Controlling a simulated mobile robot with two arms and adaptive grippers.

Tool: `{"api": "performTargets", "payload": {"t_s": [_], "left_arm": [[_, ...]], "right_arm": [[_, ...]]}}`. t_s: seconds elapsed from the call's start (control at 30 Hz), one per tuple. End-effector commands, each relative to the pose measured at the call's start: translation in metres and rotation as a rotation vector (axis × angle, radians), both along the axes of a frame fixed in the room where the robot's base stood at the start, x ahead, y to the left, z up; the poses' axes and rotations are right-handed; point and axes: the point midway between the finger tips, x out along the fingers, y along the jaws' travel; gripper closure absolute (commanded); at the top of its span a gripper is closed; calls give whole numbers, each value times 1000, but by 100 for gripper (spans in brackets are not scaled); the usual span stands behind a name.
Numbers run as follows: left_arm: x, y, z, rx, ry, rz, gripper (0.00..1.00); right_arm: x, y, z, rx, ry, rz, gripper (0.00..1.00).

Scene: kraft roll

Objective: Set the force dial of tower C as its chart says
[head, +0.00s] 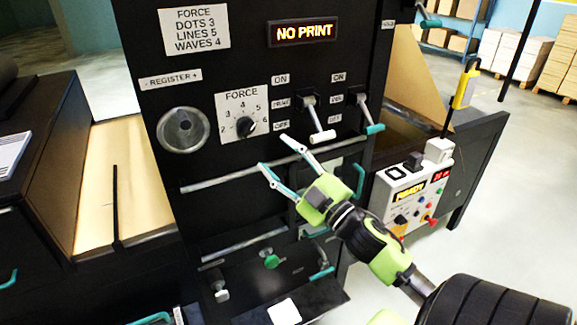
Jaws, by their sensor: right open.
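The force dial (244,126) is a black knob on a white plate marked FORCE, with numbers from 2 to 6 around it. Its pointer seems turned to the right, towards 6, but is too small to read surely. The chart (195,31) above it reads DOTS 3, LINES 5, WAVES 4. The display (303,32) on the black tower reads NO PRINT. My right gripper (275,151) is open and empty, its fingertips below and right of the dial, apart from it. My left gripper is out of view. No tower letter is readable.
A round metal register knob (183,130) is left of the dial. Two levers (318,120) (366,112) stick out to the right. A metal rail (240,167) crosses below the dial. A white control box (411,190) stands at the right.

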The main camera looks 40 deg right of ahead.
Motion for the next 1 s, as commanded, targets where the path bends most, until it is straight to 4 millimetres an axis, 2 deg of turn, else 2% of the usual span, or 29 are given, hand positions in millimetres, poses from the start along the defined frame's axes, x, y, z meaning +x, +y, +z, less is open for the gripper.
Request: {"api": "performTargets", "payload": {"t_s": [0.1, 0.3, 0.9, 1.0], "left_arm": [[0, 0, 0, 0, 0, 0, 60], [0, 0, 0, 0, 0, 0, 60], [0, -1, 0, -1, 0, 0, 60], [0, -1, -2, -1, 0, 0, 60]], "right_arm": [[-16, -1, -6, 3, 2, -1, 52], [-28, -2, -8, 1, 1, 0, 52], [-29, -2, -9, 1, 1, 0, 52], [-27, -6, -21, 14, 18, -11, 52]]}}
